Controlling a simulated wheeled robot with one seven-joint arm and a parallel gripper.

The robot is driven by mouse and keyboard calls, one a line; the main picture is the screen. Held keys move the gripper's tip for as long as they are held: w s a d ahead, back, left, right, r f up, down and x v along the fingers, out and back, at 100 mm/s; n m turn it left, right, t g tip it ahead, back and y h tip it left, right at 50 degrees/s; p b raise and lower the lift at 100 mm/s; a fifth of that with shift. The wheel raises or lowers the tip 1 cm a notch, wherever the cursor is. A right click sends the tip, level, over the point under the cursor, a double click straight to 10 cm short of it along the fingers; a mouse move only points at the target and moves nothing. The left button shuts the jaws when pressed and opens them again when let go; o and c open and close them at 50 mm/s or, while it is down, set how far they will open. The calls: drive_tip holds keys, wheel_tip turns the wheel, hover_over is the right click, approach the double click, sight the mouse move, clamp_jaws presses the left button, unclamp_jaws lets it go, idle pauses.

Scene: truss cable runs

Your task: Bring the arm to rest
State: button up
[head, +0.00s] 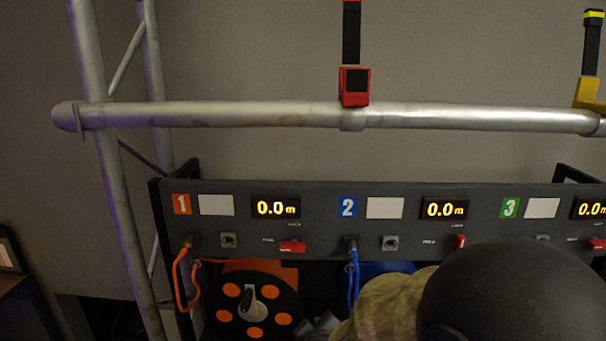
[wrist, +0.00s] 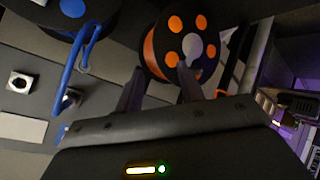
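My gripper (wrist: 160,72) shows in the wrist view with its two dark fingers apart and nothing visible between them. Behind the fingers, at a distance I cannot judge, is a black reel with orange spots (wrist: 173,24). In the head view a large dark rounded part of my arm covers the lower right. It hides part of the panel near number 3. I cannot make out my fingers clearly in the head view.
A dark panel (head: 320,190) carries numbers 1 to 3 and displays at 0.0. The orange reel (head: 255,317), an orange cable (head: 180,275) and a blue cable (head: 354,275) hang below. A truss bar (head: 230,114) crosses above, with red (head: 355,87) and yellow (head: 587,92) clamps.

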drive_tip(key=s+d+f+m+g, duration=0.2)
drive_tip(key=s+d+m+g, duration=0.2)
drive_tip(key=d, duration=0.3)
drive_tip(key=s+d+f+m+g+h, duration=0.1)
drive_tip(key=s+d+f+m+g, duration=0.1)
drive_tip(key=s+d+m+g, duration=0.2)
drive_tip(key=s+d+m, duration=0.1)
drive_tip(key=s+d, duration=0.1)
drive_tip(key=s, duration=0.1)
drive_tip(key=shift+s+d+f+m+h, duration=0.2)
drive_tip(key=shift+d+f+m+h, duration=0.1)
drive_tip(key=shift+d+f, duration=0.1)
